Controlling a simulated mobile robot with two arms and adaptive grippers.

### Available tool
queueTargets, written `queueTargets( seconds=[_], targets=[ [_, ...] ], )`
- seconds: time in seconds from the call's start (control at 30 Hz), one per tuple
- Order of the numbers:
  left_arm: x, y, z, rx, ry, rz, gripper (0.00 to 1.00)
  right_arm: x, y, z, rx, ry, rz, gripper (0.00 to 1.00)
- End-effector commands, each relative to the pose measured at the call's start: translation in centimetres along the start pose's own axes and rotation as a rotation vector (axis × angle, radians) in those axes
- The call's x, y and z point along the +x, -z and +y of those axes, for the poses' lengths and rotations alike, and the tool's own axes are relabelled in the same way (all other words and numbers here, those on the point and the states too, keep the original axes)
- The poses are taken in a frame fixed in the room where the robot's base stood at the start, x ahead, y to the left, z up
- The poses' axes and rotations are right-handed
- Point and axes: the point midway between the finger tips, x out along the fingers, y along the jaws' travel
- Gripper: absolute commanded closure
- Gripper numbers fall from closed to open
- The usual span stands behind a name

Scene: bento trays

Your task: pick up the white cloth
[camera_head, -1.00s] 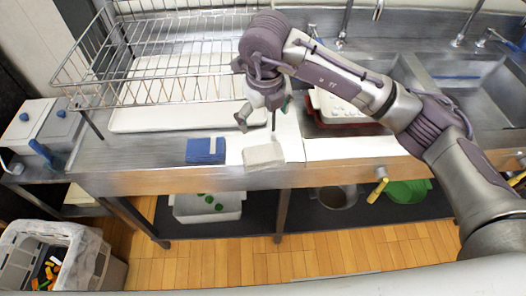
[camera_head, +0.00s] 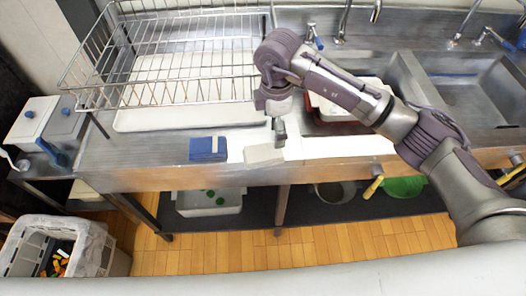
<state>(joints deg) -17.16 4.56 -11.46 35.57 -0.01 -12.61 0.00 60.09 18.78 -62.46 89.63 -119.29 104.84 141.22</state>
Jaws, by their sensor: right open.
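The white cloth (camera_head: 263,155) lies folded flat on the steel counter near its front edge, just right of a folded blue cloth (camera_head: 207,149). My right gripper (camera_head: 280,138) points down just behind the right end of the white cloth. It is open, with nothing seen between its fingers. One finger largely hides the other. I cannot tell whether a fingertip touches the cloth. My left gripper is not in view.
A wire rack (camera_head: 175,75) stands over a white tray (camera_head: 165,118) at the back left. A grey bin (camera_head: 115,262) stands on the floor at the lower left.

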Motion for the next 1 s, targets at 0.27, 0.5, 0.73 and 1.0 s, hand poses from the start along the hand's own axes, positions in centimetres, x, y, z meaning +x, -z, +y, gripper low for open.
queueTargets(
  seconds=[0.27, 0.5, 0.73, 1.0],
  targets=[
    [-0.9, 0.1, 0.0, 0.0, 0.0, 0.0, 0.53, 4.1, 0.0, 0.0, -0.001, 0.001, 0.0, 0.03],
    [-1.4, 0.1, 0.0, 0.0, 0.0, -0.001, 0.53, 6.4, 0.0, -0.1, -0.002, 0.003, -0.001, 0.03],
    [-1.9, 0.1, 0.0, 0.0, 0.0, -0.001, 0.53, 9.5, 0.0, 0.0, -0.003, 0.001, 0.0, 0.03],
    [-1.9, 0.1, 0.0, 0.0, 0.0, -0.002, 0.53, 10.0, 0.0, 0.0, -0.003, -0.001, 0.0, 0.03]
  ],
)
